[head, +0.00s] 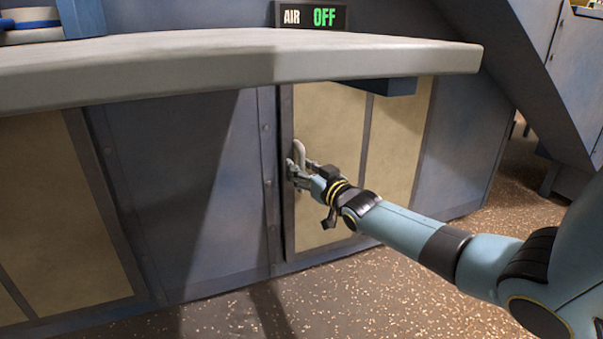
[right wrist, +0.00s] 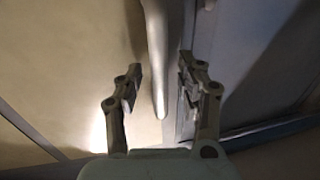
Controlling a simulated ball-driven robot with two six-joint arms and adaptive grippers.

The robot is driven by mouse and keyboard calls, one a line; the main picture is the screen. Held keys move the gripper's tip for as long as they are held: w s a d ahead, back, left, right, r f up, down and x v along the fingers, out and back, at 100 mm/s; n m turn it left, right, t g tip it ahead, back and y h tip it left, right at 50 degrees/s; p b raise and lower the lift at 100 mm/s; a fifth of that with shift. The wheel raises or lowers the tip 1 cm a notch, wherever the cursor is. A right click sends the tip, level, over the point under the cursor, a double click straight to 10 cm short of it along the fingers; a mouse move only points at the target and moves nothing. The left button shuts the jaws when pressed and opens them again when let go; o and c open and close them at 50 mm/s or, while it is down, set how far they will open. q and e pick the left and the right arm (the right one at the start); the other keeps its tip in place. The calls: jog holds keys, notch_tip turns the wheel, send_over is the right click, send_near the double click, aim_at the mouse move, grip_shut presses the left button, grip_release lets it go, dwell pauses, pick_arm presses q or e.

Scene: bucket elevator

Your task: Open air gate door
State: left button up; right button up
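The air gate door (head: 322,113) is a beige panel in a grey frame, set in the blue wall below a counter. A dark line runs along its left edge; I cannot tell for sure whether it stands slightly ajar. A pale upright handle (head: 300,152) is near that edge. My right gripper (head: 296,168) is at the handle. In the right wrist view, the handle (right wrist: 158,50) hangs between the two open fingers of the right gripper (right wrist: 160,72), with clear gaps visible on both sides. My left gripper is not in view.
A grey counter (head: 180,70) juts out above the door. Another beige panel (head: 50,200) is at the left. Speckled floor (head: 380,300) in front is clear. A sloping blue structure (head: 540,70) stands at the right.

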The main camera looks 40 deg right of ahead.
jog(key=shift+w, duration=0.1)
grip_shut()
dwell(0.3)
dwell(0.4)
